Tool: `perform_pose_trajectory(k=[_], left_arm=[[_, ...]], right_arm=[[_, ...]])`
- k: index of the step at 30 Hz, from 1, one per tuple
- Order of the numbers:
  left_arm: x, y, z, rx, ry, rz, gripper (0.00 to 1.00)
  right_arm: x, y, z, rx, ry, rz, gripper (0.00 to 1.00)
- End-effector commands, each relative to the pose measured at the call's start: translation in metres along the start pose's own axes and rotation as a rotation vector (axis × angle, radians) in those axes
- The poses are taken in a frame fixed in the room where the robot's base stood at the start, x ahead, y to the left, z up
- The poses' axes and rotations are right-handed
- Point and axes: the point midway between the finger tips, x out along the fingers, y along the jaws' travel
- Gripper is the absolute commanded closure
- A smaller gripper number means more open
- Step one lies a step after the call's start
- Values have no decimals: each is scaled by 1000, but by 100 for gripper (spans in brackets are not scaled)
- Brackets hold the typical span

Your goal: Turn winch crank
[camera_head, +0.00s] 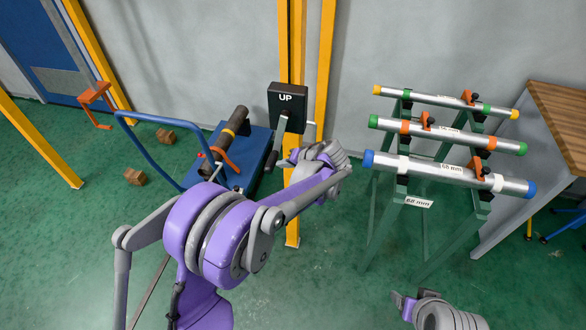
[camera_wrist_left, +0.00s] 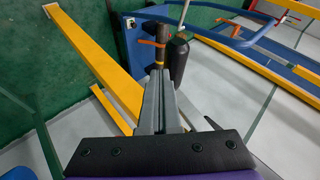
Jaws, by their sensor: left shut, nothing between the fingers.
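The winch is a dark box marked "UP" (camera_head: 287,103) on a yellow post. Its grey crank arm (camera_head: 280,132) hangs down and left to a black crank handle (camera_head: 271,161). My left gripper (camera_head: 289,161) is just right of the handle in the head view. In the left wrist view, the left fingers (camera_wrist_left: 160,85) are shut and empty, and a dark cylinder that looks like the handle (camera_wrist_left: 179,60) stands just beyond and right of their tips. I cannot tell whether they touch. My right gripper (camera_head: 402,304) is low at the right, far from the winch; its jaw state is unclear.
A blue cart (camera_head: 256,146) with a dark pipe (camera_head: 238,121) stands left of the winch. A green rack (camera_head: 424,232) holds three grey pipes at the right. A wooden-topped bench (camera_head: 557,115) is at the far right. Brown blocks (camera_head: 134,176) lie on the floor.

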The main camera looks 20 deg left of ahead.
Motion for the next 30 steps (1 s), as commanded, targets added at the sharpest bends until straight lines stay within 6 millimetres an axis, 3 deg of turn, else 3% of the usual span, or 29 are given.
perform_pose_trajectory(k=[4, 17, 30], left_arm=[[9, -10, 3, -1, -3, -5, 100], [2, -10, 1, 0, -1, -3, 100], [-79, -10, 1, 1, 0, -2, 100]], right_arm=[[4, 0, 3, 0, -2, -1, 33], [3, 0, 2, 1, -1, -1, 33], [4, 0, 3, 1, -2, -1, 33]])
